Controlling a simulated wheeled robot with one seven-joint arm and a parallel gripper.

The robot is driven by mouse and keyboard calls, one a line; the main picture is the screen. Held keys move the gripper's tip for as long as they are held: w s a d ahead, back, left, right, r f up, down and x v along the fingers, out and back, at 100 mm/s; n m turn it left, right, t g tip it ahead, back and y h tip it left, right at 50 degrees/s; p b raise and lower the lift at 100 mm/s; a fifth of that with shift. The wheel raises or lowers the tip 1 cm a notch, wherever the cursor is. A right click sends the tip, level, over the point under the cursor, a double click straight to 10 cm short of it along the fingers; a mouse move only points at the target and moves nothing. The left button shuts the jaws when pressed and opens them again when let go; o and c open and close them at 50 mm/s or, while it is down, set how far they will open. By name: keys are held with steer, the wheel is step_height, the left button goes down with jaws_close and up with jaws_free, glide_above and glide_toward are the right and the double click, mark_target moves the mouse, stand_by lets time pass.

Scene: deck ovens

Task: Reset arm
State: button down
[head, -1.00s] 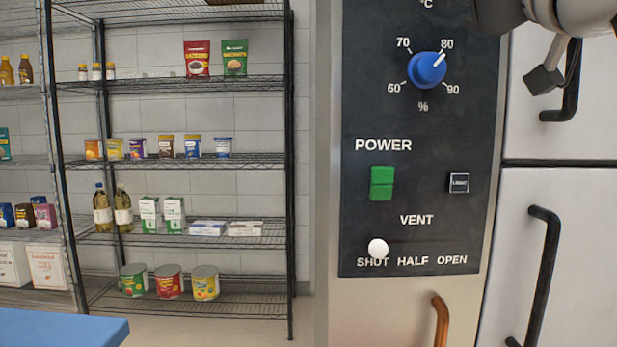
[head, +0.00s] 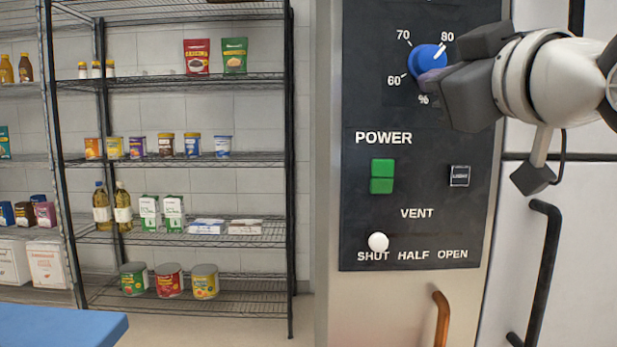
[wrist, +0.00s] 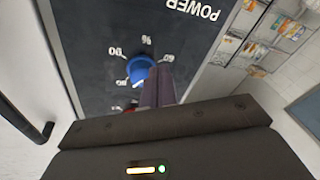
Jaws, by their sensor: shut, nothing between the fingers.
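My gripper (head: 432,76) is at the upper right in the head view, in front of the control panel (head: 370,200). Its fingers are together with nothing between them. The fingertips overlap the lower right of the blue humidity knob (head: 424,58) in the picture; I cannot tell whether they touch it. In the wrist view the shut fingers (wrist: 158,85) reach toward the same blue knob (wrist: 138,69), beside its edge. The knob's pointer is near 80.
The panel also has a green power switch (head: 382,176), a light button (head: 459,176) and a white vent knob (head: 378,242) near SHUT. A stocked wire shelf (head: 190,160) and a blue surface (head: 60,327) are at left.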

steer(key=s+f+m+g+h, duration=0.1)
steer(key=s+f+m+g, duration=0.1)
steer(key=f, duration=1.4)
steer(key=s+f+m+g+h, duration=0.2)
steer(key=f+g, duration=0.4)
steer(key=f, duration=1)
steer(key=s+f+m+g+h, duration=0.1)
steer(key=s+f+m+g, duration=0.3)
steer(key=f, duration=1.2)
steer(key=shift+s+d+f+g+h, duration=0.2)
steer(key=shift+s+d+g+h, duration=0.15)
steer(key=shift+s, duration=0.3)
steer(key=c, duration=2.2)
jaws_free()
